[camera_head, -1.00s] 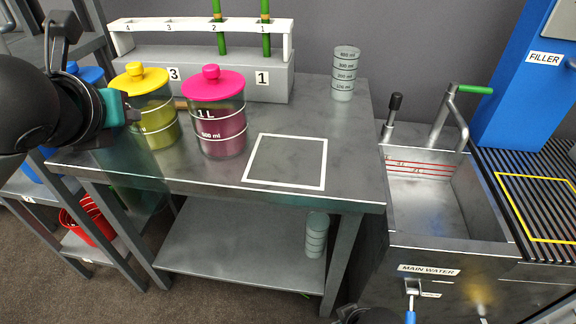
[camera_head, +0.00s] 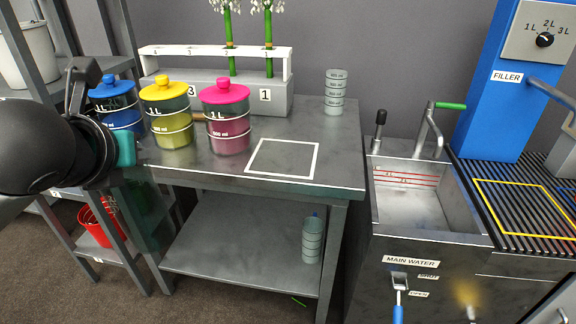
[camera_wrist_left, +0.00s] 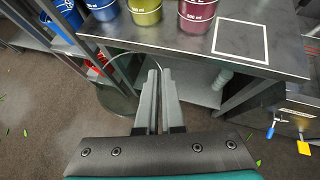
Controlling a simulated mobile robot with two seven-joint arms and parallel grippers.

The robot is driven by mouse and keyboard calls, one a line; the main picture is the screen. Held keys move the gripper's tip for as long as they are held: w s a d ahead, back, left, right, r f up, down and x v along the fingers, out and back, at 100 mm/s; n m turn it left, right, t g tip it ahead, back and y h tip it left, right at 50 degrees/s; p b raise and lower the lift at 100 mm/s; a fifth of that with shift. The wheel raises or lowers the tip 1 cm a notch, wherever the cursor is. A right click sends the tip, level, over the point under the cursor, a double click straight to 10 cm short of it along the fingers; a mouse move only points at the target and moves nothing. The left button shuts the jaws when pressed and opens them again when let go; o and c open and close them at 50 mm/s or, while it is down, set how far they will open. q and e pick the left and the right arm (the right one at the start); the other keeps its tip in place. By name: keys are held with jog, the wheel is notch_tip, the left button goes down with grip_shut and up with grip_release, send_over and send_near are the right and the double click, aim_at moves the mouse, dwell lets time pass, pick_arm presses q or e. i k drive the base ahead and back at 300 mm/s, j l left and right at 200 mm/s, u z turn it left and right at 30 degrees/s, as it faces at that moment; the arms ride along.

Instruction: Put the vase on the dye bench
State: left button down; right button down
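The dye bench (camera_head: 335,160) is a grey metal table with an empty white square outline on its top. The vase looks like a clear, faintly greenish glass cylinder (camera_head: 148,205), hard to make out at the bench's left front corner in the head view. In the left wrist view its curved rim and wall (camera_wrist_left: 118,90) show at the fingers. My left gripper (camera_wrist_left: 157,72) has its two fingers close together, apparently pinching the vase's wall. The vase hangs beside the bench's front edge, not on it. My right gripper is out of view.
Blue (camera_head: 118,108), yellow (camera_head: 168,115) and pink (camera_head: 227,118) lidded dye jars stand on the bench's left half. A stack of measuring cups (camera_head: 334,92) is at back right; the sink (camera_head: 420,205) lies right.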

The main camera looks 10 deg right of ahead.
aim_at(283, 157)
jog(key=k+z, duration=0.15)
jog(key=z, duration=0.75)
jog(key=j+z, duration=0.2)
jog(key=j, duration=0.35)
jog(key=k+j+z, duration=0.15)
jog(key=j, duration=1)
